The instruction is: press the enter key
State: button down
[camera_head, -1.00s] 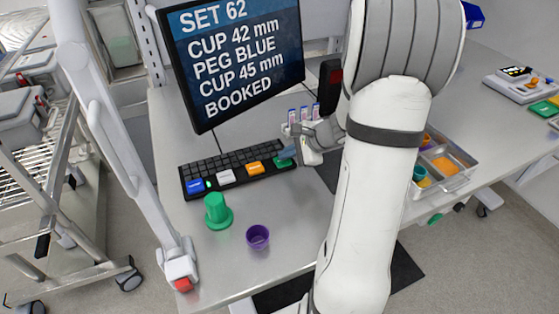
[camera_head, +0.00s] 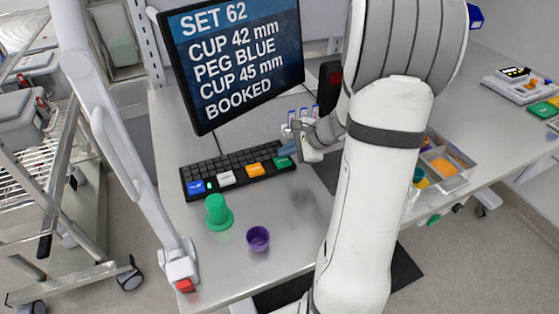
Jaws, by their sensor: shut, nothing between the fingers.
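The black keyboard (camera_head: 240,171) lies on the metal table below the monitor. Its front row has large blue (camera_head: 196,187), white (camera_head: 227,178), orange (camera_head: 255,170) and green (camera_head: 283,162) keys; their small labels are too blurred to read, so I cannot tell by label which is enter. My gripper (camera_head: 288,149) is shut and empty, with its tips just above and behind the green key at the keyboard's right end. The green key's face shows clear of the fingers.
The monitor (camera_head: 235,60) reads "SET 62, CUP 42 mm, PEG BLUE, CUP 45 mm, BOOKED". A green cup-shaped piece (camera_head: 217,212) and a purple cup (camera_head: 257,238) stand in front of the keyboard. Small vials (camera_head: 303,114) stand behind my gripper. A divided tray (camera_head: 462,178) sits right of my arm.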

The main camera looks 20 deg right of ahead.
aim_at(286, 162)
jog(key=shift+r, duration=0.15)
notch_tip(286, 162, up, 5)
jog(key=p, duration=0.3)
jog(key=shift+p, duration=0.3)
dwell(0.5)
jog(key=s+a+r+n+g+h, duration=0.1)
jog(key=s+a+r+n+g, duration=0.35)
jog(key=s+a+n, duration=0.6)
jog(key=s+a+r+n+h, duration=0.1)
jog(key=s+r+n+h, duration=0.3)
jog(key=s+n, duration=0.4)
jog(key=shift+s+a+t+h, duration=0.3)
jog(key=shift+s+h, duration=0.2)
jog(key=shift+s, duration=0.3)
